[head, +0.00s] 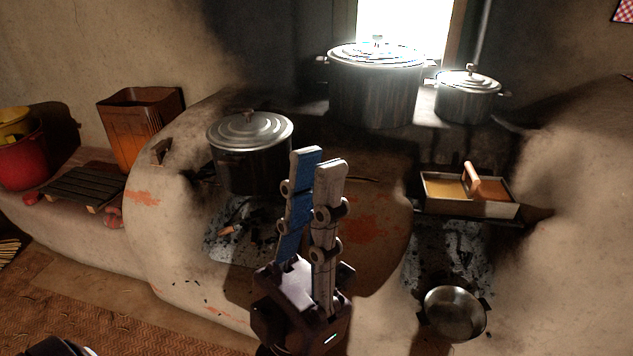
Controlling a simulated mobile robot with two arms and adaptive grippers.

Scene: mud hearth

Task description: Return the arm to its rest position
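One finger shows a blue inner face and the other a grey back. The fingers look apart, with nothing between them. They cover part of the hearth front between the two fire openings.
A mud hearth (380,230) carries a lidded pot (252,165) at left, and a large pot (372,97) and smaller pot (466,103) behind. A two-part tray (468,208) sits above a metal bowl (454,314) at right. Open floor (100,300) lies at lower left.

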